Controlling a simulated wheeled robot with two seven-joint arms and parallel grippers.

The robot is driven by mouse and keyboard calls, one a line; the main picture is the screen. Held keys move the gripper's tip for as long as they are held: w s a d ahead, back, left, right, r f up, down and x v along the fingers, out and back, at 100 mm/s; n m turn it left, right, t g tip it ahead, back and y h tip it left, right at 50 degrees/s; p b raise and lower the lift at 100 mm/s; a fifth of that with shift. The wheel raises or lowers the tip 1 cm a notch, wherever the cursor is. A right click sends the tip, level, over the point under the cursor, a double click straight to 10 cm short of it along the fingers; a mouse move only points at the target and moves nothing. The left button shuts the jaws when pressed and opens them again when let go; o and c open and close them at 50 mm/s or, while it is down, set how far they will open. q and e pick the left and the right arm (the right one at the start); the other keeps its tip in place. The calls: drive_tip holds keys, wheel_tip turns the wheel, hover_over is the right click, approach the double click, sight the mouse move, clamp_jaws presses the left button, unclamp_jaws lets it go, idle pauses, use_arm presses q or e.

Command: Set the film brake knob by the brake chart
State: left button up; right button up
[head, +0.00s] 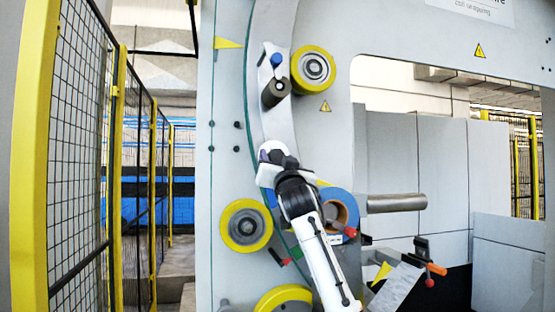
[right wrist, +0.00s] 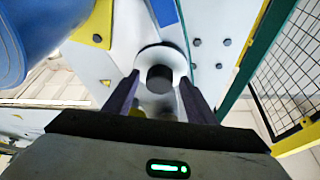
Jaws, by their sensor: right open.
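My right gripper (head: 272,158) is raised in front of the grey ring of the wrapping machine, below the upper roller arm. Its two dark fingers also show in the right wrist view (right wrist: 158,100); they are apart. A dark round knob-like part (right wrist: 160,77) on a pale rounded mount lies beyond and between the fingertips. I cannot tell whether they touch it or whether it is the film brake knob. In the head view my gripper hides this spot. A blue film roll (head: 353,211) with a brown core is partly behind my right arm. I cannot make out a brake chart. My left gripper is not in view.
A dark roller (head: 275,92) and a blue knob (head: 277,59) sit on the arm above my gripper. Yellow-rimmed wheels (head: 313,70) flank the ring. A grey bar (head: 396,203) sticks out right of the film roll. A yellow-framed mesh fence (head: 80,150) stands at left.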

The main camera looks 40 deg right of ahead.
drive_tip(key=c, duration=1)
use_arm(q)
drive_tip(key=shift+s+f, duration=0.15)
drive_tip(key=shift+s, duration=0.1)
use_arm(e)
drive_tip(key=shift+c, duration=0.2)
drive_tip(key=shift+n, duration=0.5)
drive_tip(key=n+y, duration=0.1)
drive_tip(key=n, duration=0.1)
drive_tip(key=n+t+y, duration=0.1)
drive_tip(key=n, duration=0.1)
drive_tip(key=n+y, duration=0.1)
drive_tip(key=n, duration=0.1)
drive_tip(key=shift+s+d+n+t, duration=0.15)
drive_tip(key=shift+d+n+t, duration=0.15)
drive_tip(key=shift+t, duration=0.1)
drive_tip(key=shift+n+y, duration=1.6)
drive_tip(key=shift+n, duration=1)
drive_tip(key=o, duration=1)
drive_tip(key=shift+o, duration=0.2)
